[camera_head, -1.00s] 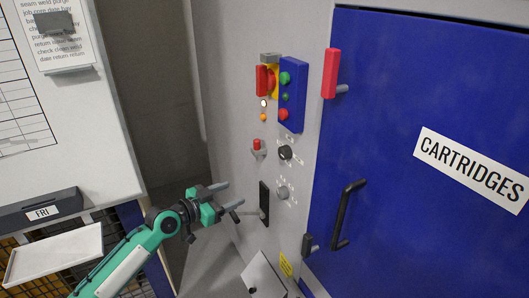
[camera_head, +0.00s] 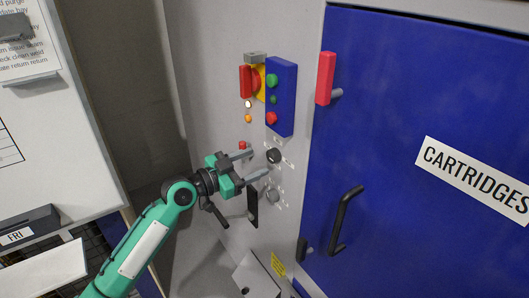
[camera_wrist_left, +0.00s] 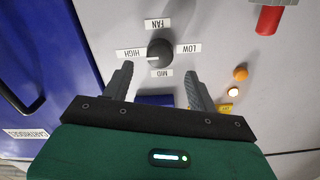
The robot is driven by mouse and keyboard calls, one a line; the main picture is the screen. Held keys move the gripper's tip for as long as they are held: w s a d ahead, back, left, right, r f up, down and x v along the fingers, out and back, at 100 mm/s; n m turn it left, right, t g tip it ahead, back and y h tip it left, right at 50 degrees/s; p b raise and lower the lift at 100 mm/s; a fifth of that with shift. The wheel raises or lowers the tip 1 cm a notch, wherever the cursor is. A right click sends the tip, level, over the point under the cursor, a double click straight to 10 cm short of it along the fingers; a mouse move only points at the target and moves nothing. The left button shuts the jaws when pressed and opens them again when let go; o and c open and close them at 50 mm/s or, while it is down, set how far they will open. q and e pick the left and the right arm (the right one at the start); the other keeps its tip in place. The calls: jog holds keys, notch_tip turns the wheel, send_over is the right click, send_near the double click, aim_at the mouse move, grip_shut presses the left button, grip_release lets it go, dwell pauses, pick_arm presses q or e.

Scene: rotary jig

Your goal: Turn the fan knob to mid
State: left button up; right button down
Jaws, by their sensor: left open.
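The fan knob (camera_head: 273,156) is a round black knob on the grey panel, below the blue button box. In the left wrist view the knob (camera_wrist_left: 160,52) appears with labels FAN, HIGH, LOW and MID around it. A pale mark on it seems to face the HIGH label (camera_wrist_left: 132,54). The MID label (camera_wrist_left: 162,73) lies on the knob's side toward the blue box. My left gripper (camera_head: 259,163) is open and empty, its fingers pointing at the panel beside the knob. In the wrist view the knob shows beyond the gap between the fingertips, apart from them. My right gripper is not seen.
A grey knob (camera_head: 272,195) sits below the fan knob, and a red-topped switch (camera_head: 242,145) to its left. The blue button box (camera_head: 281,97) is above. A black handle (camera_head: 345,219) sticks out from the blue door at right. A black plate (camera_head: 252,207) is below the gripper.

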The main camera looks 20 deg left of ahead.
aim_at(269, 156)
pick_arm(q)
jog(key=shift+p+x, duration=0.55)
jog(key=shift+x, duration=1.65)
jog(key=c, duration=1)
